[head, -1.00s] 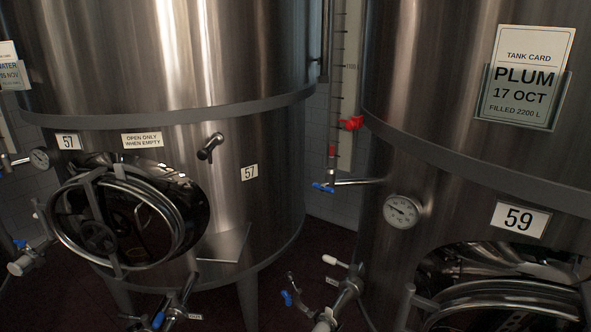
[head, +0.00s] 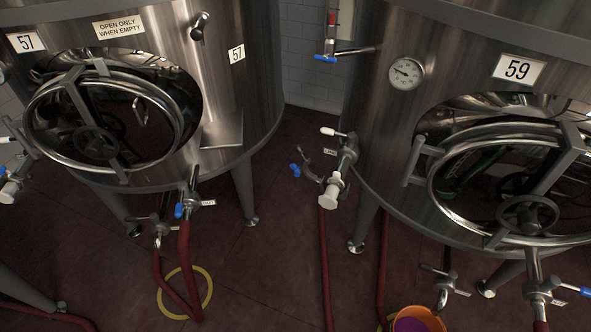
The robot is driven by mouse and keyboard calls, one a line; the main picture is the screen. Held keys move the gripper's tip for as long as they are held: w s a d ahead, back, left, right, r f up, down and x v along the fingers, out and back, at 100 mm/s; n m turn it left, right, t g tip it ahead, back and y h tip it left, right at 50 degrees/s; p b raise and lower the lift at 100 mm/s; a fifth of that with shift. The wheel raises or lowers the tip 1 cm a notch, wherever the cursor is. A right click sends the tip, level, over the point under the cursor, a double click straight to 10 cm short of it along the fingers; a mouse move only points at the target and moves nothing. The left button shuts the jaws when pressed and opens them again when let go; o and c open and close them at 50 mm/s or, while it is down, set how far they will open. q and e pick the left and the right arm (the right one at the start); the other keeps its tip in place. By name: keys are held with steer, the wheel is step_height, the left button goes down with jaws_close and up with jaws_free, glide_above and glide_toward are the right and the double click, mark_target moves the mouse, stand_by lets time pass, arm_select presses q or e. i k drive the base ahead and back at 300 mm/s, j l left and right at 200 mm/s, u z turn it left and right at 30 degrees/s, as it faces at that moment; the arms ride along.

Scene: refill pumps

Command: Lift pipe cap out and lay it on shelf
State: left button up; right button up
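No gripper shows in the head view. A white cap-like end piece (head: 329,196) sits on the steel valve pipe at the lower left side of tank 59. A similar pale end piece (head: 11,192) shows on a fitting at the far left. I cannot tell which, if either, is the pipe cap. A small bare steel shelf (head: 223,131) juts from the lower front of tank 57, right of its round manway door (head: 98,145).
Tank 59 (head: 387,145) stands on the right, with its own manway door (head: 528,214). Dark red hoses (head: 325,265) run down to the floor. An orange bucket (head: 419,313) stands at the bottom. The dark red floor (head: 268,285) between the tanks is mostly clear.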

mark_target(328, 201)
steer(key=k+j+z, duration=0.2)
steer(key=j, duration=0.25)
steer(key=j+z, duration=0.2)
steer(key=j, duration=0.25)
steer(key=k+j+z, duration=0.15)
steer(key=j, duration=0.25)
steer(key=k+j+z, duration=0.2)
steer(key=k+j, duration=0.1)
steer(key=j, duration=0.05)
